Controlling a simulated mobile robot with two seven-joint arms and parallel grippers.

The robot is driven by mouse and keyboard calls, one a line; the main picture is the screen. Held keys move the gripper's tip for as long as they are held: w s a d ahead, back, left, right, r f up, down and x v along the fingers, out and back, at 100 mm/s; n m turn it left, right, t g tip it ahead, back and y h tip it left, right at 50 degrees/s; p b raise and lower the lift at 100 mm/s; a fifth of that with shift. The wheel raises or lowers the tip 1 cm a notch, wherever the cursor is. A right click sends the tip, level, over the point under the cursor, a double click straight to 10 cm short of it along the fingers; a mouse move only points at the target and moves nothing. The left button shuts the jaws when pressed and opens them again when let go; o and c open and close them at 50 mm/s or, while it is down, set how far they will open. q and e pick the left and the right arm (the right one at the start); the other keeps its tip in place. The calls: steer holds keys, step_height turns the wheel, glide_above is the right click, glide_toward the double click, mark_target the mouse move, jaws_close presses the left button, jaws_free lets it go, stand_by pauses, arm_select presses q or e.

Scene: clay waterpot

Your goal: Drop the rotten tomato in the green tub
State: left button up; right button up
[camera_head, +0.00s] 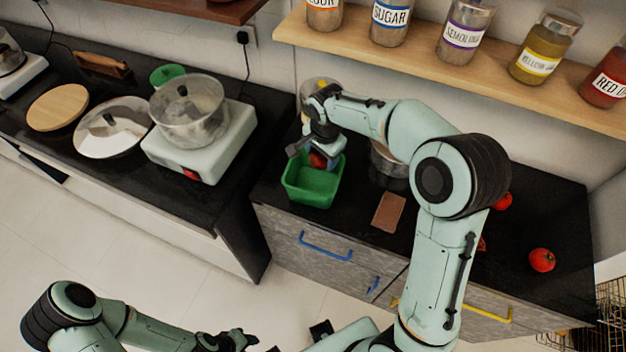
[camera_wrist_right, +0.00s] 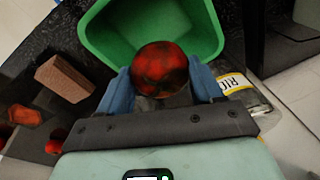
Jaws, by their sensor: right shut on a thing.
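The rotten tomato (camera_wrist_right: 160,70), red with dark patches, is between the two blue fingers of my right gripper (camera_wrist_right: 160,84) in the right wrist view. In the head view, my right gripper (camera_head: 323,155) is shut on this tomato (camera_head: 317,160), over the back part of the green tub (camera_head: 310,194). The open tub also shows behind the tomato in the wrist view (camera_wrist_right: 97,38). My left gripper (camera_head: 236,341) is low at the bottom edge of the head view, away from the counter; its jaws are unclear.
A brown block (camera_head: 388,212) lies right of the tub, with a metal pot (camera_head: 390,165) behind it. Red tomatoes (camera_head: 542,260) lie at the counter's right. A labelled jar (camera_wrist_right: 236,84) stands near the tub. A shelf (camera_head: 420,72) with several jars hangs above.

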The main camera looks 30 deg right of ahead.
steer(key=shift+f+b, duration=0.6)
steer(key=shift+f, duration=1)
arm_select(q)
steer(key=shift+s+f, duration=0.3)
steer(key=shift+f, duration=0.2)
steer(key=shift+s+f, duration=0.3)
steer(key=shift+f, duration=0.2)
arm_select(e)
steer(key=shift+w, duration=0.1)
steer(key=o, duration=1.2)
steer(key=shift+c, duration=0.2)
arm_select(q)
steer(key=shift+w, duration=0.1)
steer(key=shift+w+r+p, duration=0.35)
steer(key=shift+r+p, duration=0.15)
steer(key=shift+r, duration=0.1)
arm_select(e)
step_height(320, 180, up, 13)
steer(key=s, duration=0.2)
steer(key=shift+a+r, duration=0.15)
steer(key=shift+a, duration=0.1)
steer(key=shift+s, duration=0.1)
